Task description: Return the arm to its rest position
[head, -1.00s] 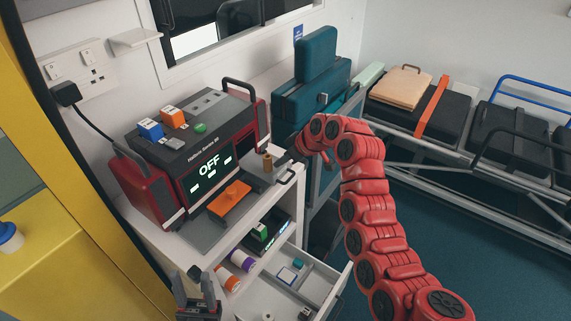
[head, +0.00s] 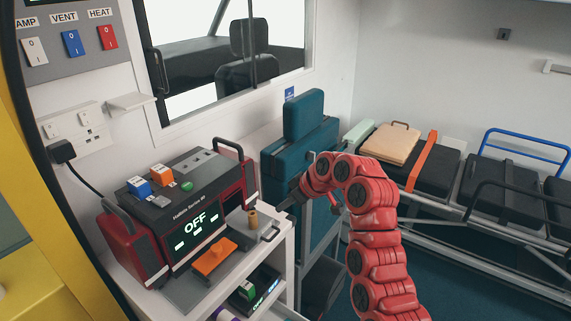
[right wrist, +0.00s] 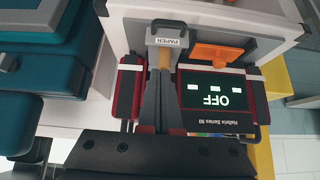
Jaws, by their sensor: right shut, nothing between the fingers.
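My red right arm (head: 372,215) rises from the lower right and bends over toward the cart. My right gripper (head: 284,204) is dark and small in the head view, beside the right end of the cart top. In the right wrist view its fingers (right wrist: 159,82) are together with nothing between them. They point toward the grey handle labelled PAPER (right wrist: 167,40) and a small tan cylinder (right wrist: 164,62), which lies beyond them in line of sight; I cannot tell the gap. My left gripper is not in view.
A red and grey monitor (head: 185,210) reading OFF stands on the white cart (head: 284,262), with an orange piece (head: 213,256) before it. Teal cases (head: 298,150) stand behind the gripper. A stretcher (head: 437,166) lies along the right wall. Blue floor shows at lower right.

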